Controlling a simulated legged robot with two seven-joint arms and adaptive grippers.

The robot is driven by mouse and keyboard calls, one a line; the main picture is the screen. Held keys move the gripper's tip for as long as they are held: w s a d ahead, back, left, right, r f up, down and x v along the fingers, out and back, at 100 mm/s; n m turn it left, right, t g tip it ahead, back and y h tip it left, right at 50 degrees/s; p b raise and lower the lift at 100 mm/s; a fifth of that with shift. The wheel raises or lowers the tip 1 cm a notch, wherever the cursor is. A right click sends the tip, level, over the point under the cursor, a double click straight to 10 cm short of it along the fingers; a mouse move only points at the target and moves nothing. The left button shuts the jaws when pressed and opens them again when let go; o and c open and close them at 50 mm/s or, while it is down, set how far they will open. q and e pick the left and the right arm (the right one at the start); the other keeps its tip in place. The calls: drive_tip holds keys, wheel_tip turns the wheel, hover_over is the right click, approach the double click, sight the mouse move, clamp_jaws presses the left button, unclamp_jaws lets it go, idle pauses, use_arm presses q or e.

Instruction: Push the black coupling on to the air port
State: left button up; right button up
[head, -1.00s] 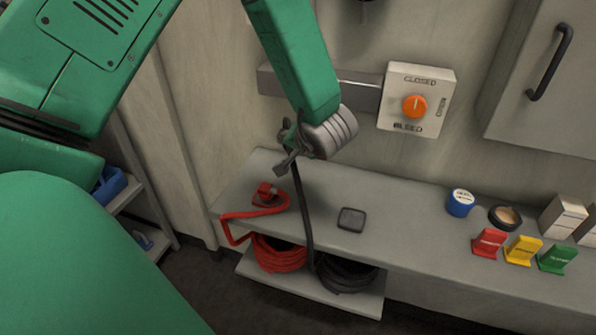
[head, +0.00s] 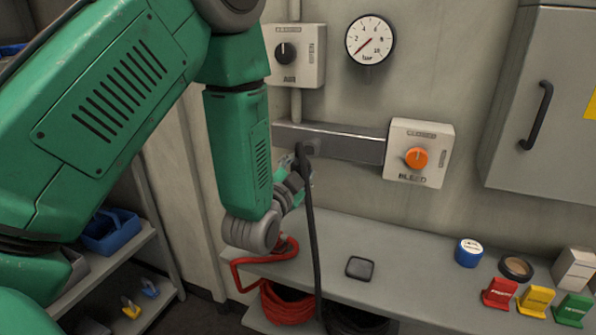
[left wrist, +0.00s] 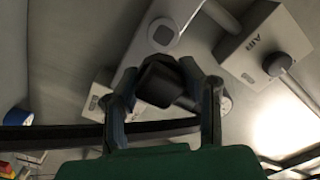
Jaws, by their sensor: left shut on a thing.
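My left gripper (head: 298,172) is shut on the black coupling (left wrist: 160,85), which shows between its two fingers in the left wrist view. The black hose (head: 312,235) hangs from the coupling down past the bench front. The gripper is up in front of the grey metal bar (head: 350,146) on the wall. A round grey fitting, seemingly the air port (left wrist: 163,33), shows on the bar in the left wrist view, beyond the coupling and apart from it in the picture. In the head view the coupling and gripper overlap the bar, so the gap cannot be told. My right gripper is not in view.
The AIR knob box (head: 295,55) is above the bar, the gauge (head: 370,40) up right, and the BLEED box (head: 418,153) at the bar's right end.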

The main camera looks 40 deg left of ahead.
sight(308, 150)
use_arm(q)
drive_tip(key=shift+a+f, duration=0.15)
drive_tip(key=shift+a, duration=0.65)
drive_tip(key=x, duration=0.5)
drive_tip(key=shift+w+d, duration=0.1)
drive_tip(key=shift+w, duration=0.2)
drive_tip(key=shift+a+f, duration=0.1)
drive_tip(key=shift+a, duration=0.45)
drive_tip(key=shift+d, duration=0.8)
drive_tip(key=shift+a, duration=1)
drive_tip(key=shift+d, duration=0.55)
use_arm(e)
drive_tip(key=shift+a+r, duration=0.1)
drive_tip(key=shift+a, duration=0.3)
